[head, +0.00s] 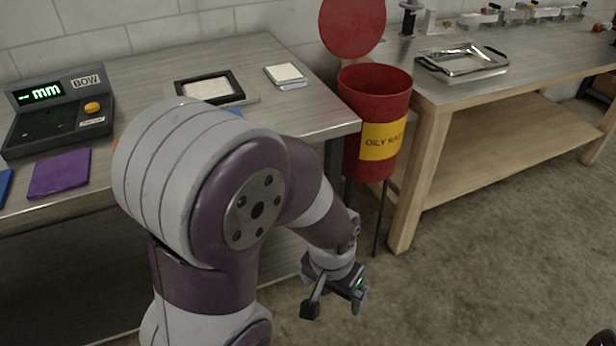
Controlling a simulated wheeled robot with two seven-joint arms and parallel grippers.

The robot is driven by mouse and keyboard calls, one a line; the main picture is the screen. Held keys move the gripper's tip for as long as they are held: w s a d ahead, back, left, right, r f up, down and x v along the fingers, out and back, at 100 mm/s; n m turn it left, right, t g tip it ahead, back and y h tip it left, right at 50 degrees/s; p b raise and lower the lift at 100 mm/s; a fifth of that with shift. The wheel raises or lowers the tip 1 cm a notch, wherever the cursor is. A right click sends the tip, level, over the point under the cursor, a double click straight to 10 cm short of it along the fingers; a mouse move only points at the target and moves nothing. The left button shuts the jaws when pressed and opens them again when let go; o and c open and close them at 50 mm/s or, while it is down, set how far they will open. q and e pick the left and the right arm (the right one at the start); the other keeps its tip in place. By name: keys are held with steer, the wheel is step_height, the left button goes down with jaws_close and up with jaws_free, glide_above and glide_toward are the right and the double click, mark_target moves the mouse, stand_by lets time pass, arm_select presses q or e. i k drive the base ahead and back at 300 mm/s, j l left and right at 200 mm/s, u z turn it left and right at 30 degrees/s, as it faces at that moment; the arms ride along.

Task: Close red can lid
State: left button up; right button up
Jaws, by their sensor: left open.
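The red can (368,165) stands on thin dark legs between the two benches, with a yellow label on its front. Its round red lid (352,24) is raised upright behind the rim, so the can's mouth is open. My left gripper (334,304) is open and empty, low over the floor in front of the can and well below its rim. It is apart from both can and lid. The top of the lid is cut off by the picture edge. My right gripper is not in view.
The left metal bench (300,118) holds a digital readout box (58,108), a purple cloth (60,173) and a black frame (210,87). The right bench (440,95) holds a metal tray (462,62).

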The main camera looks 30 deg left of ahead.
mark_target(348, 29)
steer(key=u, duration=0.8)
steer(key=i+l+z, duration=0.15)
steer(key=i+l, duration=0.05)
steer(key=i, duration=0.1)
